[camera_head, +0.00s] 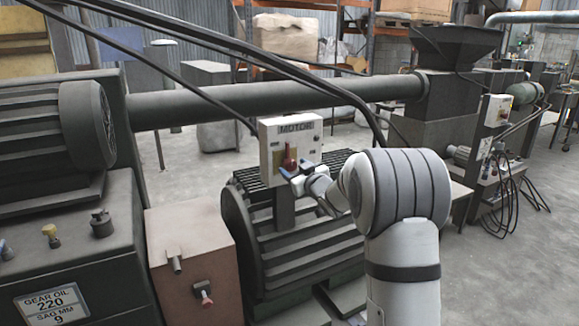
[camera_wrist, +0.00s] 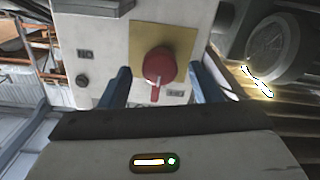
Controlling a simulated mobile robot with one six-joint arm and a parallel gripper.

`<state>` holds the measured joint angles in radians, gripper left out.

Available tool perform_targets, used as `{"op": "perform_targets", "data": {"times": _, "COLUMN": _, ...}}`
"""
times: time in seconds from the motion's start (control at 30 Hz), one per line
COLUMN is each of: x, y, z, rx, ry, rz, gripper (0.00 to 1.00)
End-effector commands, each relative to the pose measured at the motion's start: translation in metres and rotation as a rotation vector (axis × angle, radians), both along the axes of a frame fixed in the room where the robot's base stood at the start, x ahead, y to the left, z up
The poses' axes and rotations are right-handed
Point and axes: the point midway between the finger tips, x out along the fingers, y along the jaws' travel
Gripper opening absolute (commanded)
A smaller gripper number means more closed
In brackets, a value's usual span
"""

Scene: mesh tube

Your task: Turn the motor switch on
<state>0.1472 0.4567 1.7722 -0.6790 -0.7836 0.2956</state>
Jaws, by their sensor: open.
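The motor switch box (camera_head: 290,130) is a pale box labelled MOTOR, mounted above a dark ribbed motor. Its red rotary switch (camera_head: 289,157) sits on a yellow plate in the front face. In the wrist view the red knob (camera_wrist: 160,64) has a short handle pointing down in the picture. My gripper (camera_head: 297,168) is right in front of the box. Its two blue fingers are apart, one on each side of the knob, with visible gaps, so it is not gripping. Small labels on the box face (camera_wrist: 85,30) are too blurred to read surely.
Dark hoses hang close behind and right of the box. The ribbed motor (camera_head: 300,245) lies under it. A brown box with a small red knob (camera_head: 207,298) stands at lower left. Another switch box (camera_head: 497,110) is farther right. Open floor lies at the right.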

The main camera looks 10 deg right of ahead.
Motion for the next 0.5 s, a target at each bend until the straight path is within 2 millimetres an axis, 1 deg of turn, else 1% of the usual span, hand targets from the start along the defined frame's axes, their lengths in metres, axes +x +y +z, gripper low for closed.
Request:
{"op": "perform_targets", "data": {"times": 0.03, "x": 0.007, "y": 0.003, "z": 0.0, "rx": 0.0, "ry": 0.0, "rz": 0.001, "gripper": 0.57}}
{"op": "perform_targets", "data": {"times": 0.1, "x": 0.015, "y": 0.005, "z": 0.001, "rx": 0.0, "ry": 0.0, "rz": 0.0, "gripper": 0.57}}
{"op": "perform_targets", "data": {"times": 0.2, "x": 0.022, "y": 0.007, "z": 0.0, "rx": 0.0, "ry": 0.001, "rz": 0.0, "gripper": 0.57}}
{"op": "perform_targets", "data": {"times": 0.5, "x": 0.024, "y": 0.009, "z": 0.0, "rx": 0.0, "ry": 0.001, "rz": 0.0, "gripper": 0.57}}
